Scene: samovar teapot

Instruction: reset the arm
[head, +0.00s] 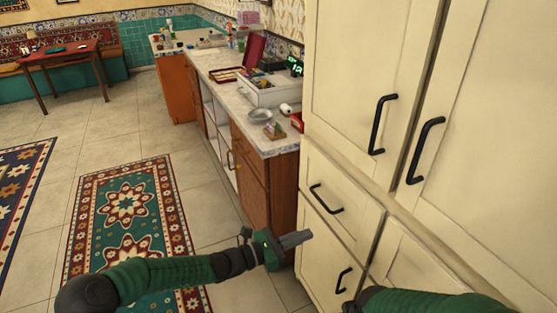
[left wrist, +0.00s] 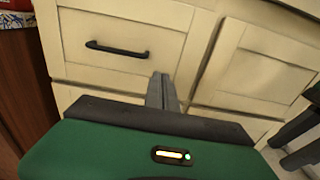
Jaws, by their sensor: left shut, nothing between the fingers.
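My left arm comes in from the lower left in the head view. Its gripper (head: 296,239) is shut and empty, in front of the lower drawers of the cream cabinet (head: 345,120). In the left wrist view the shut fingers (left wrist: 162,90) point at the cabinet front, near the seam right of a drawer with a black handle (left wrist: 117,49). I cannot tell the exact gap to the cabinet. My right arm (head: 430,302) shows at the bottom right of the head view, and its fingers cannot be made out there. Dark finger-like parts also show at the right edge of the left wrist view.
The tall cream cabinet with black handles (head: 381,124) fills the right side. A counter (head: 215,62) with a cash register (head: 268,92), a metal bowl (head: 260,115) and small items runs behind it. A red table (head: 60,52) stands far left. Patterned rugs (head: 130,215) lie on open tiled floor.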

